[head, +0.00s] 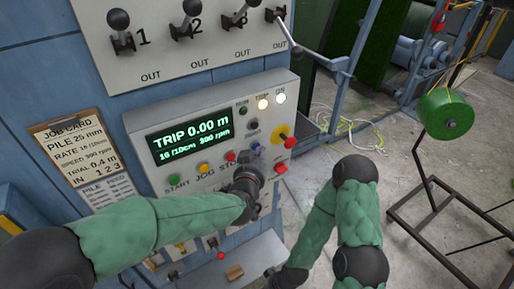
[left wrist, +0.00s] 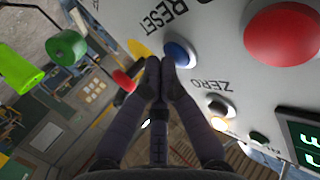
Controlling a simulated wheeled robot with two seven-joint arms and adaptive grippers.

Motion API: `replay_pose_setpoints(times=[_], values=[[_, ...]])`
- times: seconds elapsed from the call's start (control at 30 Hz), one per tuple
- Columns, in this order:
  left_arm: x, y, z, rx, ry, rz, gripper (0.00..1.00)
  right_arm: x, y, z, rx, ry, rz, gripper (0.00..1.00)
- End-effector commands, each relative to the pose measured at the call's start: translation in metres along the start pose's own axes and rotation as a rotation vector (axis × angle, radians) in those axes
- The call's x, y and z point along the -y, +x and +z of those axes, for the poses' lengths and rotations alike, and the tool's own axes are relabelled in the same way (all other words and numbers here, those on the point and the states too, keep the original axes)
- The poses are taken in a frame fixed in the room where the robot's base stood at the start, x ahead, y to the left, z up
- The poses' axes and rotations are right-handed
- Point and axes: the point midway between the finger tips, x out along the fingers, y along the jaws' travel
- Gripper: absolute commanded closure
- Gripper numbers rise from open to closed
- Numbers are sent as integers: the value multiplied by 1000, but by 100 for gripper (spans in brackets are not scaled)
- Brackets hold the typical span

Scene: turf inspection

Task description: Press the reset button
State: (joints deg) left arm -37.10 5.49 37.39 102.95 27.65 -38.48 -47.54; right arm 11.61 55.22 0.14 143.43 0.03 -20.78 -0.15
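The blue reset button (head: 256,149) is on the sloping grey control panel (head: 140,128), below a dark button. In the left wrist view the blue button (left wrist: 180,54) stands beside the word RESET. My left gripper (left wrist: 160,64) is shut and empty, its fingertips together just at the button's near left edge in that view. I cannot tell whether they touch it. In the head view my left gripper (head: 248,174) is in front of the panel just below the button, its fingertips hard to make out. My right gripper (head: 280,279) is low at the bottom edge, barely visible.
The red stop button (head: 231,156) is close to the left of the blue one. The display (head: 189,136) reads TRIP 0.00 m. Levers (head: 198,22) stand above the panel.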

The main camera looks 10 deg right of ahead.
Motion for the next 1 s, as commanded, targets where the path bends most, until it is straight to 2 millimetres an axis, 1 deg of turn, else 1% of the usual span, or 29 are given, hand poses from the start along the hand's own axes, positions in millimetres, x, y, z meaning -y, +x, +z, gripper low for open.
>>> replay_pose_setpoints(times=[0.67,1.0], values=[[4,3,-1,-1,-1,-2,100,0,1,0,0,0,0,56],[-3,-3,-1,-1,-1,-1,100,1,-2,0,0,0,0,56]])
